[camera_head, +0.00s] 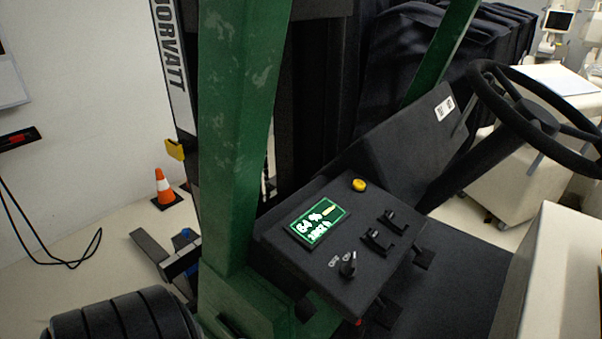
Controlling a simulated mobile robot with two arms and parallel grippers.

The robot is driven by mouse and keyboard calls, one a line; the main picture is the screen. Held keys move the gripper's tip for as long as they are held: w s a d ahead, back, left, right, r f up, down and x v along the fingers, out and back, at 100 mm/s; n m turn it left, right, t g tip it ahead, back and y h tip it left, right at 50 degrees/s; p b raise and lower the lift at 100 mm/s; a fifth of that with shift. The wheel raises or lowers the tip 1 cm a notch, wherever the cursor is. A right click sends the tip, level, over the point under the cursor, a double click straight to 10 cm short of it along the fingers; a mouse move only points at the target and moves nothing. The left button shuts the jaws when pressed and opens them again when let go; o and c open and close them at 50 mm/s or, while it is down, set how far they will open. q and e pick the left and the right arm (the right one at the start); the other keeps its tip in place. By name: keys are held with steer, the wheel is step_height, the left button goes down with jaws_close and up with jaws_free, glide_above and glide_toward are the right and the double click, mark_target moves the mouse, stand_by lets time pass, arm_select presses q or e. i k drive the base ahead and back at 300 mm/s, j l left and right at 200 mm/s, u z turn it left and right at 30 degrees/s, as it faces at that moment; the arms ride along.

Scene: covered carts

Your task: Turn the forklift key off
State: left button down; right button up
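The forklift key (348,265) is a small dark key or knob in a switch on the lower part of the forklift's black control panel (310,270). Small white markings lie just left of it; they are too small to read surely. A lit green display (318,221) on the panel reads about 64 % with a second line below. Its being lit shows that the panel has power. Neither of my grippers is in view.
A yellow button (359,185) and two dark levers (378,239) sit near the key. A green post (236,130) rises left of the panel. The steering wheel (538,120) is upper right, and a pale block (565,275) stands lower right. An orange cone (163,187) stands on the floor.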

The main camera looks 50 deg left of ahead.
mark_target(348, 270)
steer(key=u, duration=1.2)
